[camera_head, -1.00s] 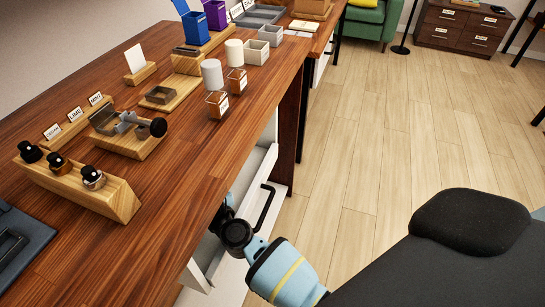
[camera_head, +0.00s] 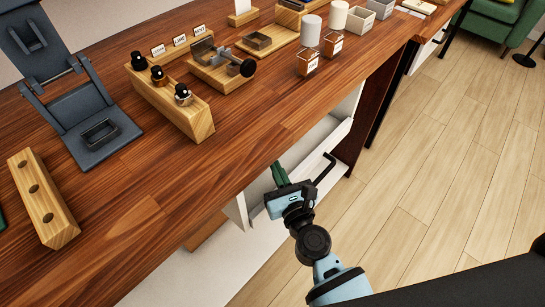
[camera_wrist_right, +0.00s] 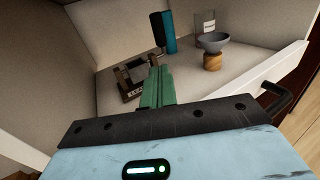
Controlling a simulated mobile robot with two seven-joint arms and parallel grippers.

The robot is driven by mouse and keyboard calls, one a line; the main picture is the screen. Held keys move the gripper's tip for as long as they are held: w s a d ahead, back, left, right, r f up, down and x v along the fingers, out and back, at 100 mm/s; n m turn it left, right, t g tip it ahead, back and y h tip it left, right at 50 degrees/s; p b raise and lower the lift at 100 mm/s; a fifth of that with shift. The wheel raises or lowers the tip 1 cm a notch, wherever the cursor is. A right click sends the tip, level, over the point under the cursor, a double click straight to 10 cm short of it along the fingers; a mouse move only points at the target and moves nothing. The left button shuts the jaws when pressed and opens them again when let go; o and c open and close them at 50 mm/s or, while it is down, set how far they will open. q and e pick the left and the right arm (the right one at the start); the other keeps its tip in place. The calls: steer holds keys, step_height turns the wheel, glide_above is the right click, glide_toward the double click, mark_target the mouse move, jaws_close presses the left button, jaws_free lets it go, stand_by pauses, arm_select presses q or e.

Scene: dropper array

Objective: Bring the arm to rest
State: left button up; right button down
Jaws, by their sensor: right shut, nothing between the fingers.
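My right gripper (camera_head: 279,174) is shut and empty, with green fingers, at the open white drawer (camera_head: 240,213) under the table's front edge. In the right wrist view the shut fingers (camera_wrist_right: 158,86) point into the drawer's inside, and no object is held. My right arm comes up from the bottom of the head view. My left arm does not show.
The drawer's dark handle (camera_head: 326,167) is close to my right gripper. The drawer holds a grey bowl (camera_wrist_right: 213,42) on a wooden piece and a dark frame (camera_wrist_right: 131,77). On the wooden table (camera_head: 150,190) stand a dropper rack (camera_head: 198,121) and a holed block (camera_head: 45,207).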

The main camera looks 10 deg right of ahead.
steer(key=shift+s+d, duration=0.1)
steer(key=shift+s, duration=0.4)
